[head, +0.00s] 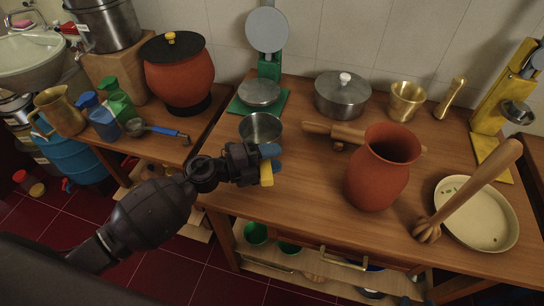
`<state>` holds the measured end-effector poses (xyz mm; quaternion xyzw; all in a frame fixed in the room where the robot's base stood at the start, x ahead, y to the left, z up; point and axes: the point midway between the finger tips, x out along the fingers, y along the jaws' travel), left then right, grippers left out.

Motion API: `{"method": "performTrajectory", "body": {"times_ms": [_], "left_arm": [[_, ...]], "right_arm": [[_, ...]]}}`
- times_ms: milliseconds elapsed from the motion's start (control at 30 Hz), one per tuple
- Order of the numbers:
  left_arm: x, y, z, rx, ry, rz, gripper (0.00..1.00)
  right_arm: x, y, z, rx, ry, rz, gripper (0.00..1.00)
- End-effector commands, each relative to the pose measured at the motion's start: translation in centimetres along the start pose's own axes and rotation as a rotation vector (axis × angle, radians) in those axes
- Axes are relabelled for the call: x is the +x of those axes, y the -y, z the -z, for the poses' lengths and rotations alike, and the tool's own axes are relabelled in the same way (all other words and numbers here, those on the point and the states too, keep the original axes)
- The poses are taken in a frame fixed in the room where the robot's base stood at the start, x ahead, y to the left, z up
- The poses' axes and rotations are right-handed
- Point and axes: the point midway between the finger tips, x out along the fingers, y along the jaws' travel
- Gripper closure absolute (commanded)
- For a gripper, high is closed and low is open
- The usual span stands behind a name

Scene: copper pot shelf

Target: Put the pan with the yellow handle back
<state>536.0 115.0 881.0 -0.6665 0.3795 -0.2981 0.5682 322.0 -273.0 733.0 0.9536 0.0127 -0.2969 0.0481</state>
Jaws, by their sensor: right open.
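The small steel pan (260,127) is at the left part of the wooden table, just in front of the scale. A yellow handle (266,176) shows at the fingertips of my left gripper (268,161), in line with the pan. My left gripper appears shut on this handle, with blue fingertip parts beside it. The gripper hides the join between pan and handle. I cannot tell whether the pan touches the table. My right gripper is not in view.
A green scale (269,88) stands right behind the pan. A lidded steel pot (342,95), a rolling pin (335,131) and a clay vase (382,167) stand to the right. Below the table is a shelf (305,268) with several bowls and utensils. Bare tabletop lies right of the gripper.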

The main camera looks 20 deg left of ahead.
Motion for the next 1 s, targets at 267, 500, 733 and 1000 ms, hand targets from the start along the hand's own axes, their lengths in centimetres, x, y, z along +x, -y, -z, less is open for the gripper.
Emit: {"method": "performTrajectory", "body": {"times_ms": [267, 500, 733, 1000], "left_arm": [[0.0, 0.1, 0.0, 0.001, 0.000, 0.000, 0.56], [-1.8, 0.1, 0.0, -0.001, 0.001, -0.003, 0.56], [-6.3, 0.2, 0.1, 0.000, 0.001, -0.003, 0.56], [-10.6, 0.1, 0.1, 0.000, 0.001, -0.003, 0.56]], "right_arm": [[-0.1, 0.0, -0.2, 0.000, 0.004, 0.000, 0.57], [-0.1, -0.1, -0.2, 0.000, 0.004, -0.001, 0.57], [-0.1, 0.0, -0.4, 0.000, 0.007, 0.000, 0.57], [0.0, 0.0, -0.5, 0.000, 0.009, 0.000, 0.57]]}}
